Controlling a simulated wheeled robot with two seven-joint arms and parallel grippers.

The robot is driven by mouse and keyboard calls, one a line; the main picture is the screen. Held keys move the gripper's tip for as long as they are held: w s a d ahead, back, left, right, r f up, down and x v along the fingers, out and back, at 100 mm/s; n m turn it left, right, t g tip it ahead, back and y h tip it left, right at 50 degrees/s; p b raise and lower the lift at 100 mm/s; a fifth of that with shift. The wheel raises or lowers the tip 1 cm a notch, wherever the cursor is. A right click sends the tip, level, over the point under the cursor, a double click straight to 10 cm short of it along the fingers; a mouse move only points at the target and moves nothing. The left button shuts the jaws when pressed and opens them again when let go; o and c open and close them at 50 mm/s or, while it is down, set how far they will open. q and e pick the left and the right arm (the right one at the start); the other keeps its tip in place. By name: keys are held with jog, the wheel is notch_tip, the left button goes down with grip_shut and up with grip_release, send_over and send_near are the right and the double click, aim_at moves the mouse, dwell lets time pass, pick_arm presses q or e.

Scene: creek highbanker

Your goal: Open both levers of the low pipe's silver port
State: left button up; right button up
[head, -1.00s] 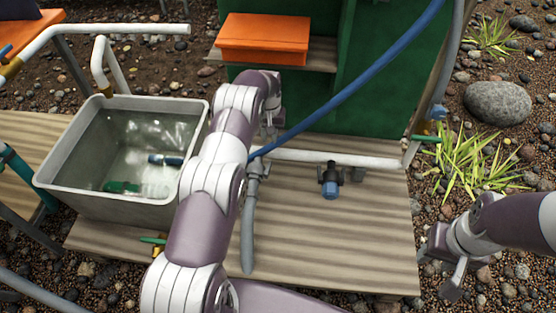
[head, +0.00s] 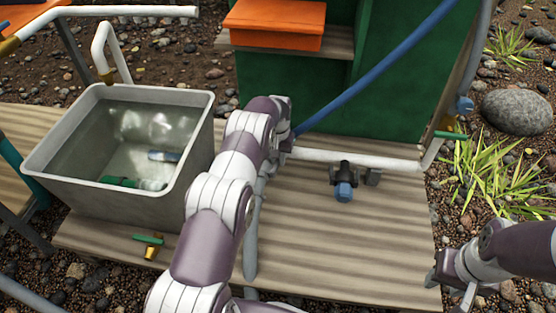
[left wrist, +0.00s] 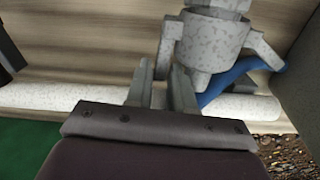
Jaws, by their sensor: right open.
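The low pipe (head: 375,160) is white and runs along the deck under the green box; it also crosses the left wrist view (left wrist: 45,97). The silver port (left wrist: 212,42) is a speckled grey coupling on it, mostly hidden behind my left arm in the head view. One lever (left wrist: 168,45) stands at its left side and the other (left wrist: 263,50) at its right in the left wrist view. My left gripper (left wrist: 159,85) has its fingers apart, with the left lever's end seemingly between them; contact cannot be told. My right gripper (head: 455,287) is open and empty at the lower right.
A blue hose (head: 375,75) slopes down near my left gripper. A black fitting with a blue cap (head: 343,188) hangs on the pipe. A grey water tub (head: 118,200) stands left, with a green-handled brass valve (head: 150,245) in front. The deck's right part (head: 350,250) is clear.

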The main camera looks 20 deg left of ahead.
pick_arm(q)
jog(key=shift+c, duration=0.3)
grip_shut()
jog(key=shift+d+r, duration=0.1)
jog(key=shift+d, duration=0.05)
jog(key=shift+s+d+m+p, duration=0.25)
jog(key=shift+d+m+p, duration=0.45)
jog(key=shift+m, duration=1.15)
jog(key=shift+s+d+m+p, duration=0.3)
jog(key=shift+d+m+p, duration=0.35)
jog(key=shift+m, duration=1.15)
jog(key=shift+s+d+m+p, duration=0.25)
jog(key=shift+d+m+p, duration=0.45)
jog(key=shift+m, duration=1.15)
